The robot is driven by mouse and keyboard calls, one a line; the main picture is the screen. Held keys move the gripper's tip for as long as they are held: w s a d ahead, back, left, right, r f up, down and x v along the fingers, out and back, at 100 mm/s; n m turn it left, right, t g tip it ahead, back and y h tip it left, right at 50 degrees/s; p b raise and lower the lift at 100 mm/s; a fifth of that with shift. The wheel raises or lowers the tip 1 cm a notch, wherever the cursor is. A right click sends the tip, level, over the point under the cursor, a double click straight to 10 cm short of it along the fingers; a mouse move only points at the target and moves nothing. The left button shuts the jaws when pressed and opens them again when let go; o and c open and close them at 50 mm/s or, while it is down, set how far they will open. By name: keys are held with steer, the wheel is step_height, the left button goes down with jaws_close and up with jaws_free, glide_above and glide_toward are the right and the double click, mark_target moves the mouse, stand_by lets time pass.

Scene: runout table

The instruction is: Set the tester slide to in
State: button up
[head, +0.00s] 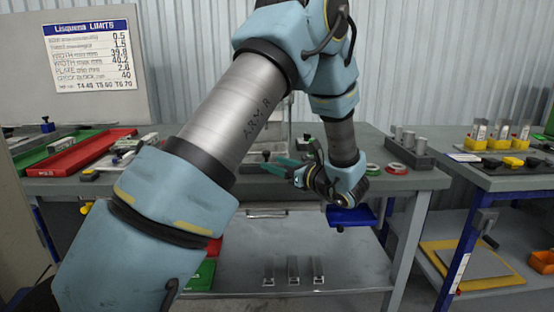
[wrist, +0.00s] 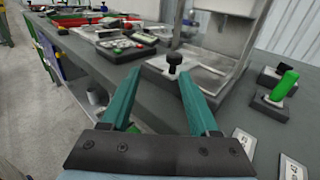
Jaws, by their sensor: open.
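The tester (wrist: 215,50) is a grey metal station with an upright frame and a low tray-like base. A black knob on a short stem (wrist: 174,62), seemingly the slide's handle, stands at the front of this base. In the wrist view the knob appears between and beyond the tips of my gripper (wrist: 160,90), whose teal fingers are apart and empty. In the head view my gripper (head: 279,165) is over the table's front edge, close to the knob (head: 266,155). My arm hides much of the tester there. The slide's exact position cannot be told.
A green lever on a black base (wrist: 285,84) stands right of the tester, with white labels in front. A dark tray of small parts (wrist: 126,46) lies to the left. Red trays (head: 92,152) are farther left. The side table (head: 500,178) holds several blocks.

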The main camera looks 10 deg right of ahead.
steer(key=s+a+f+n+g+b, duration=0.1)
steer(key=s+a+f+n+g, duration=0.55)
steer(key=a, duration=0.45)
steer(key=s+a+f+n+g, duration=0.45)
steer(key=a+f+g, duration=0.25)
steer(key=a+f, duration=0.25)
steer(key=w+d+r+m+t, duration=0.2)
steer(key=d+r+t, duration=0.1)
steer(key=d+r, duration=0.1)
steer(key=w+d+r+m+t, duration=0.3)
steer(key=d+t, duration=0.1)
steer(key=w+d+r+m+t+y+b, duration=0.1)
steer(key=w+d+r+m+t, duration=0.1)
steer(key=w+d+r+t, duration=0.1)
steer(key=shift+d+r+m, duration=0.4)
steer(key=shift+d+r, duration=0.4)
steer(key=shift+d, duration=0.2)
steer(key=m+t+h, duration=0.2)
steer(key=m+t, duration=0.2)
glide_toward(269, 154)
steer(key=p+x, duration=0.1)
steer(key=x, duration=1)
steer(key=shift+w+f, duration=0.1)
